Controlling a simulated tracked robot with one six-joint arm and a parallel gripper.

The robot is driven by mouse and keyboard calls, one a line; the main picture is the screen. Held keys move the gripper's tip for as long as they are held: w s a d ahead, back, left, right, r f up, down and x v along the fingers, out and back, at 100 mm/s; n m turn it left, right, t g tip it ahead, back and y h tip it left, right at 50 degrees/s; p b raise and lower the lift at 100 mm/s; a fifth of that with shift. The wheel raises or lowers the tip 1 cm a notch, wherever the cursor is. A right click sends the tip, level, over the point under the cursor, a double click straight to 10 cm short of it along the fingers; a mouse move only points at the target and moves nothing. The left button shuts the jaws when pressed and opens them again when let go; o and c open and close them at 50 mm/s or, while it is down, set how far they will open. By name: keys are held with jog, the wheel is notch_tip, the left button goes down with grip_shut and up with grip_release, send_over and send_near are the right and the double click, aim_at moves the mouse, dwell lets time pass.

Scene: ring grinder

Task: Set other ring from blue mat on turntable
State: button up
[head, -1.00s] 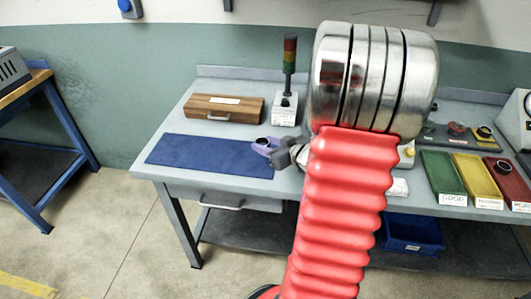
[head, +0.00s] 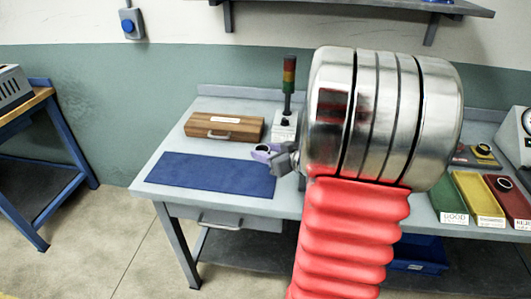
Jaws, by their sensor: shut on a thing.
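The blue mat (head: 210,174) lies flat at the left front of the bench, with no ring on it. My gripper (head: 266,154) has purple fingers and is seen just right of the mat's far right corner. It is shut on a small dark ring (head: 264,147), held above the bench. My grey wrist and large arm joint cover the area to the right. I cannot make out the turntable; it may be hidden behind my arm.
A wooden case (head: 224,127) and a signal tower (head: 288,100) stand behind the gripper. At right are green (head: 449,196), yellow (head: 478,196) and red (head: 514,203) trays; a dark ring (head: 504,184) is in the red one. A blue bin (head: 420,252) sits below.

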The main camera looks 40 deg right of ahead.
jog(key=w+a, duration=0.7)
jog(key=w, duration=0.1)
jog(key=w+a+f, duration=0.1)
jog(key=w+a, duration=0.2)
jog(key=a, duration=1)
jog(key=w+a+f+n+y, duration=0.1)
jog(key=w+a, duration=0.3)
jog(key=a, duration=0.9)
jog(key=shift+f, duration=0.65)
jog(key=shift+s, duration=0.1)
